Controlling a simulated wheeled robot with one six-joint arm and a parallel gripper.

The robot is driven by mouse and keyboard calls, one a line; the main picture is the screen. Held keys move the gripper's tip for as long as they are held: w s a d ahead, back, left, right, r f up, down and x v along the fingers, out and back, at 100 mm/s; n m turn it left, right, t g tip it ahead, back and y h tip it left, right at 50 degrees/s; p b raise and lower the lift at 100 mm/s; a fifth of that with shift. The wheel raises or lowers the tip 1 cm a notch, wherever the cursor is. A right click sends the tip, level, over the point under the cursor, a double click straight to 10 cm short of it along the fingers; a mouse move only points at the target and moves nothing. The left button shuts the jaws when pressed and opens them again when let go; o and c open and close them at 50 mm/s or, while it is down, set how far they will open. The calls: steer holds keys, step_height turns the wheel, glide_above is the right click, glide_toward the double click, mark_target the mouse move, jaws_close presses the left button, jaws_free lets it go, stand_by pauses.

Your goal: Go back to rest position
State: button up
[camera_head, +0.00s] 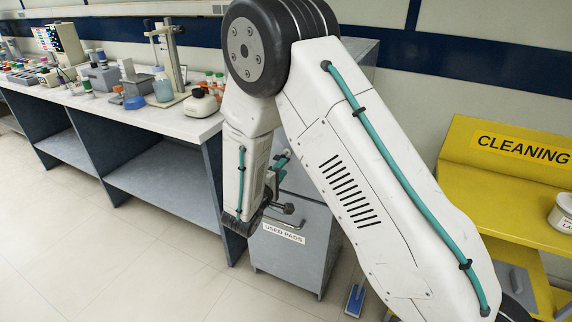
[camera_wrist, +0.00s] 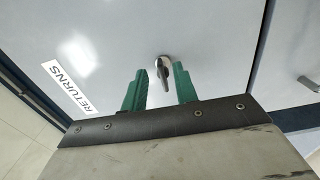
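My gripper (camera_wrist: 159,78) has two green fingers, held apart with a clear gap and nothing gripped between them. A small metal handle (camera_wrist: 162,66) on a pale grey panel (camera_wrist: 210,40) shows beyond the fingertips, lined up with the gap; I cannot tell how far off it is. A white label reading RETURNS (camera_wrist: 72,87) is on that panel, left of the fingers. In the head view my white arm is bent down in front of the grey cabinet, and my gripper is mostly hidden behind it.
A long bench (camera_head: 190,125) with bottles and lab items is at left. A yellow CLEANING station (camera_head: 500,190) is at right. The tiled floor (camera_head: 130,260) at front left is clear.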

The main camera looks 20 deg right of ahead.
steer(key=shift+v, duration=1.2)
